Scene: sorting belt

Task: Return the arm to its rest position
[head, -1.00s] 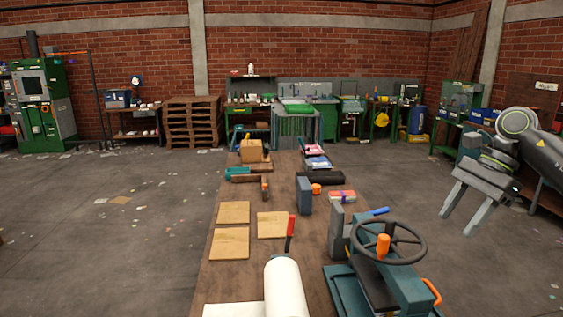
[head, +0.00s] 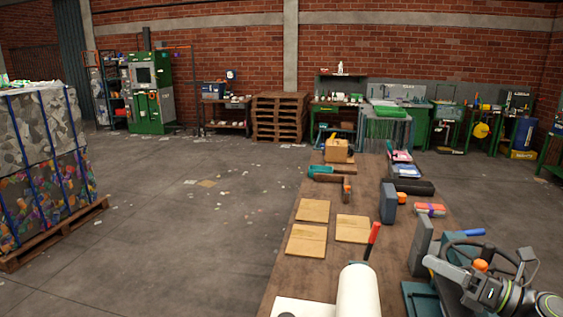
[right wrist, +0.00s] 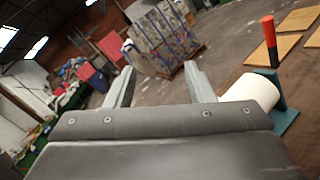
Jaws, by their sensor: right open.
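My right gripper (head: 476,259) is at the lower right of the head view, its two grey fingers spread with nothing between them. It overlaps the dark handwheel of the teal press (head: 420,298) in the picture; I cannot tell the gap between them. In the right wrist view the same gripper (right wrist: 159,67) shows both fingers wide apart and empty. My left gripper is not in view.
A strapped bale (head: 45,165) stands on a pallet at left. The floor between is open.

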